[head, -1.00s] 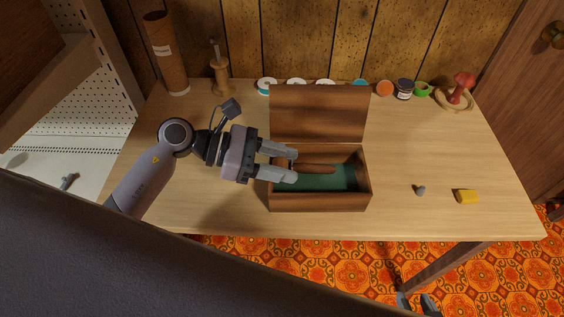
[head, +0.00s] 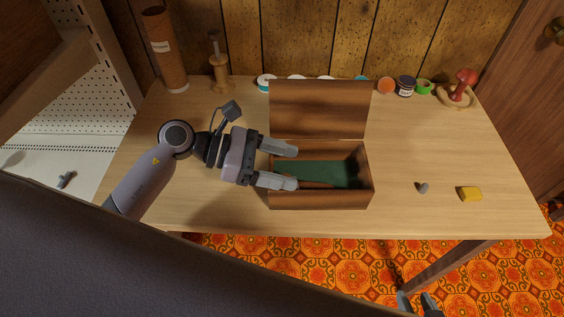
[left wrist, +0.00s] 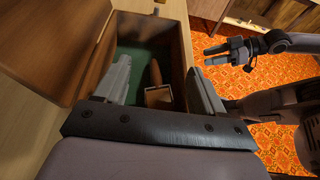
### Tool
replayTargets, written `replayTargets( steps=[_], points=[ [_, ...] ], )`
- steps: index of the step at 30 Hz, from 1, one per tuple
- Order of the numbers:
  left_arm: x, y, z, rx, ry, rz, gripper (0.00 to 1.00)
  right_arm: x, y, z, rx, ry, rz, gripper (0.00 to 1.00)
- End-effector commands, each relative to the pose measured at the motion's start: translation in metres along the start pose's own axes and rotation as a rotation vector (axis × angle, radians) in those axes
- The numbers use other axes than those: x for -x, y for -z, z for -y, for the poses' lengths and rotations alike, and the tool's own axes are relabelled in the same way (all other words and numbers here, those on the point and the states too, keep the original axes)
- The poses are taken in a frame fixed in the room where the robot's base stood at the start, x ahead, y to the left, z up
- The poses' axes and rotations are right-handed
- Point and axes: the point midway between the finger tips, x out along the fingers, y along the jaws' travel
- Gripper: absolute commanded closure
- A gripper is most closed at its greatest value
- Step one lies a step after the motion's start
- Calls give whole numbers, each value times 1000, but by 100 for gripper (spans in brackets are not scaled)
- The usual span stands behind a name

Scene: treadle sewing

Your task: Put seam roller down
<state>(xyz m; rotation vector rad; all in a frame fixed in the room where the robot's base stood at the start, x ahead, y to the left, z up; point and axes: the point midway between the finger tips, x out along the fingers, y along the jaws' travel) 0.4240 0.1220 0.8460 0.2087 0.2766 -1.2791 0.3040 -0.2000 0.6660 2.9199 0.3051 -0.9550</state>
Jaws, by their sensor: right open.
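The seam roller (head: 318,184) lies inside the open wooden box (head: 320,202), low on the green lining near the front wall. In the left wrist view the seam roller (left wrist: 157,90) shows its wooden handle and a blocky wooden head between my fingers, touching neither. My left gripper (head: 297,167) is open over the left part of the box, with its fingers reaching in over the left wall. My right gripper (head: 418,302) is open and empty, low in front of the table; it also shows in the left wrist view (left wrist: 224,52).
The box lid (head: 318,108) stands open at the back. A grey thimble-like piece (head: 422,188) and a yellow block (head: 470,194) lie to the right. Spools, jars and a red mushroom (head: 466,78) line the back.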

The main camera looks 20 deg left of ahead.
Motion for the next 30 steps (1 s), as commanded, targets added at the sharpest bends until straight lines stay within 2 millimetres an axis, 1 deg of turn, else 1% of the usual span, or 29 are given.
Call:
replayTargets(
  steps=[8, 14, 15, 16, 21, 27, 30],
  points=[
    [1, -2, 0, 0, 0, 0, 30, 1, 0, 0, 1, 1, 4, 57],
    [6, -18, 0, 1, -2, 1, 30, 10, 10, 0, 7, -1, 8, 57],
    [14, -10, -1, 0, -4, -5, 30, 6, 3, 0, 8, -2, 7, 57],
    [21, -8, -1, 0, -4, -6, 30, 4, 1, -1, 9, -2, 6, 57],
    [60, -8, 0, -1, -3, -6, 30, 0, -6, -2, 8, -4, 14, 57],
    [98, -9, 0, -1, -1, -5, 30, -2, -8, -1, 3, -2, 12, 57],
    [112, -9, 0, 1, -1, -4, 30, -3, -6, -1, 1, -1, 9, 57]
  ],
)
